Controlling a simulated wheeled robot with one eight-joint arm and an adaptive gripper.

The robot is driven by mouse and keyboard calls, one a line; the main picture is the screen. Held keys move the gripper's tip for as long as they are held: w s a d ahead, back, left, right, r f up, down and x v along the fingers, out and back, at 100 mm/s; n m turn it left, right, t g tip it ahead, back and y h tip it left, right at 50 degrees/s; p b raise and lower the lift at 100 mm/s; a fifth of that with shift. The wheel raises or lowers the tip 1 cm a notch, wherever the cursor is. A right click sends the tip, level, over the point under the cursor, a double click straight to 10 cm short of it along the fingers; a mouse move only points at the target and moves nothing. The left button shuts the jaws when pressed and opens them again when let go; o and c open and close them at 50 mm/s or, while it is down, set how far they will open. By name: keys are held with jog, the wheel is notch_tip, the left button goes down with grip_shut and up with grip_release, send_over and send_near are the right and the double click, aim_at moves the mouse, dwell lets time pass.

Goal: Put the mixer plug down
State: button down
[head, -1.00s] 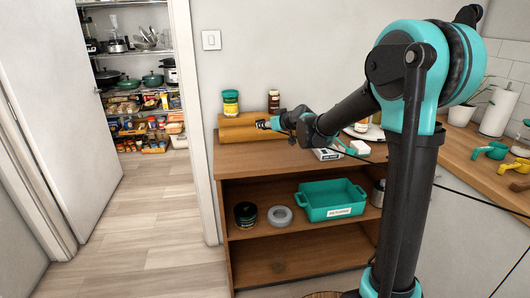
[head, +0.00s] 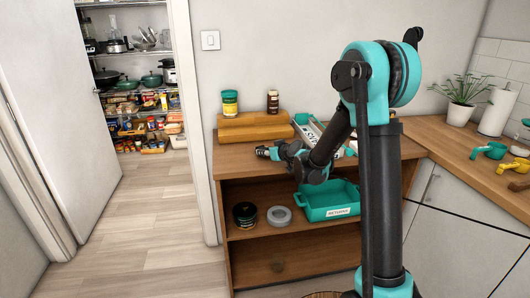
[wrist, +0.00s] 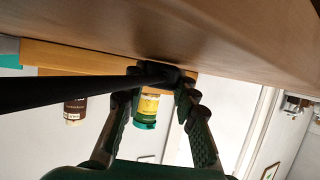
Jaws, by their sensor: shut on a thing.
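In the wrist view, which is upside down, my gripper (wrist: 160,105) is shut on the dark mixer plug (wrist: 158,72). A thick black bar, which looks like its cord (wrist: 75,92), runs off to the left. The plug is close to the wooden cabinet top (wrist: 200,30); I cannot tell whether it touches. In the head view my gripper (head: 269,152) is low over the front part of the cabinet top (head: 232,160), in front of the stepped wooden block (head: 250,128). The plug is too small there to make out clearly.
A green-and-yellow jar (head: 230,103) and a brown jar (head: 273,102) stand behind at the block. A teal-edged white panel (head: 306,128) is right of it, partly behind my arm. A teal tray (head: 330,204), a dark jar (head: 245,215) and a grey ring (head: 279,216) are on the shelf below.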

jog(key=c, duration=1.2)
grip_release()
jog(key=shift+f, duration=0.1)
